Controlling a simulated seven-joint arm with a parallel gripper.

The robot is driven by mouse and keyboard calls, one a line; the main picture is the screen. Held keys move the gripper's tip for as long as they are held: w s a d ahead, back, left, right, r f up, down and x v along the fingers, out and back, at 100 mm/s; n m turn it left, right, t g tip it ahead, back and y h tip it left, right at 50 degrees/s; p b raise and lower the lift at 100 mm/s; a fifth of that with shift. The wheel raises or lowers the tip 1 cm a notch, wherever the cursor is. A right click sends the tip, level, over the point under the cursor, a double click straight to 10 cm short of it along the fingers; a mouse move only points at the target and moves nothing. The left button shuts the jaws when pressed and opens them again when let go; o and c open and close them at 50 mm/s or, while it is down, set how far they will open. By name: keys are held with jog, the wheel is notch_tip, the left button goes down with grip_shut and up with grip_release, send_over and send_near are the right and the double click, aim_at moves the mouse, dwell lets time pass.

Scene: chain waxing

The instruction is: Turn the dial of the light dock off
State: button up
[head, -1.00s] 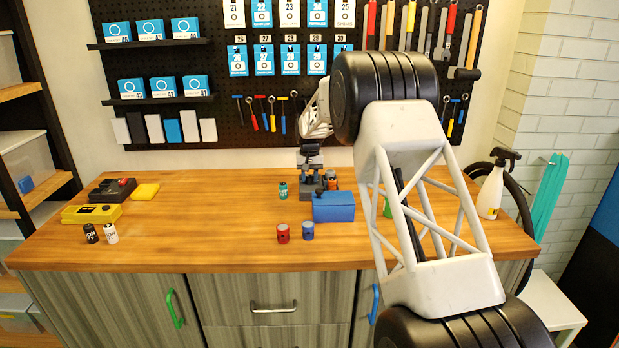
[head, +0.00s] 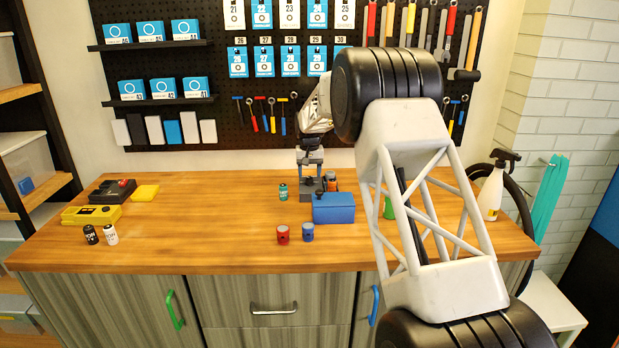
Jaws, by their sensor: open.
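I cannot tell for sure which device is the light dock. A yellow device (head: 91,215) with a dark panel lies at the left of the bench, and a black device (head: 112,190) with a red part lies behind it. A dial is too small to make out on either. My gripper (head: 310,160) points down at the back middle of the bench, above a grey base (head: 312,188) behind a blue box (head: 334,208). It is open, but its fingertips are small and hard to separate from the grey base. Contact cannot be told.
A red cylinder (head: 282,234), a blue cylinder (head: 307,232) and a teal cylinder (head: 283,192) stand near the blue box. Black (head: 91,234) and white (head: 110,234) cylinders stand front left. A spray bottle (head: 494,187) stands at right. The bench's centre left is clear.

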aim_at(310, 178)
jog(key=shift+r, duration=2.6)
jog(key=shift+s+d+r, duration=0.2)
jog(key=shift+s+r, duration=0.25)
jog(key=s+d+r, duration=0.3)
jog(key=s+r, duration=0.2)
jog(key=s, duration=0.7)
jog(key=s+d+r+t, duration=0.1)
jog(key=s+d+r, duration=0.3)
jog(key=s, duration=0.7)
jog(key=s+d+r, duration=0.2)
jog(key=s+r, duration=0.4)
jog(key=s, duration=0.6)
jog(key=s+d+f, duration=0.1)
jog(key=s+f, duration=0.2)
jog(key=s, duration=0.9)
jog(key=s+d+f+t, duration=0.1)
jog(key=s+d+f, duration=0.1)
jog(key=s, duration=1)
jog(key=s+d+f, duration=0.1)
jog(key=s+f, duration=0.3)
jog(key=s, duration=0.7)
jog(key=shift+s+d+t, duration=0.25)
jog(key=shift+s+t, duration=0.05)
jog(key=shift+s, duration=0.1)
jog(key=shift+w+r, duration=0.1)
jog(key=shift+c, duration=0.3)
